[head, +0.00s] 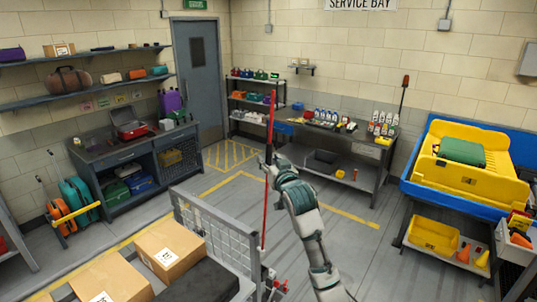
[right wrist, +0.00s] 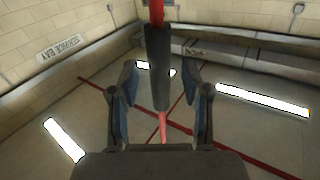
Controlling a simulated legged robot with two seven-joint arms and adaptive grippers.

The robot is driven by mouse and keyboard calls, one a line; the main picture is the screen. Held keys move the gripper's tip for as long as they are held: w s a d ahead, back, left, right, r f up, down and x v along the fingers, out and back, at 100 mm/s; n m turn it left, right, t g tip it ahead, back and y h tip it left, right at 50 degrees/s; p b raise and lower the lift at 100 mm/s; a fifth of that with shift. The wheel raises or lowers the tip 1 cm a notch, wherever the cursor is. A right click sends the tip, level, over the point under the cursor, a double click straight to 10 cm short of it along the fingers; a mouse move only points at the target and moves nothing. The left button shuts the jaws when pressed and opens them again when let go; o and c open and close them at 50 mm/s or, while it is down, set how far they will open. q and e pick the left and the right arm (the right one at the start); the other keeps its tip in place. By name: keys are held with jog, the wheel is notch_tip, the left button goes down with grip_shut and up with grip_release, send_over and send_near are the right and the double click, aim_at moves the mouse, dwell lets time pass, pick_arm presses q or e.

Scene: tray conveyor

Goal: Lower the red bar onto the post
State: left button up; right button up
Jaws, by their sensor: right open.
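The red bar (head: 271,115) stands nearly upright in the middle of the head view, in front of the right arm's hand. My right gripper (head: 268,165) is beside the bar's middle. In the right wrist view the bar (right wrist: 156,14) has a dark sleeve (right wrist: 158,70) along its middle. My right gripper (right wrist: 162,75) is open there, with one finger on each side of the sleeve and visible gaps to both. The bar's lower end is near metal and red parts (head: 268,282) at the bottom. I cannot tell which of these is the post. My left gripper is out of view.
A workbench (head: 345,150) stands behind, and a blue-framed stand with a yellow bin (head: 475,180) is at right. The floor between is mostly clear.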

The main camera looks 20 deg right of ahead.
jog(key=shift+w+a, duration=0.25)
jog(key=shift+w, duration=0.65)
jog(key=shift+d, duration=0.2)
jog(key=shift+c, duration=0.5)
jog(key=shift+d, duration=0.1)
grip_shut()
jog(key=shift+s, duration=0.1)
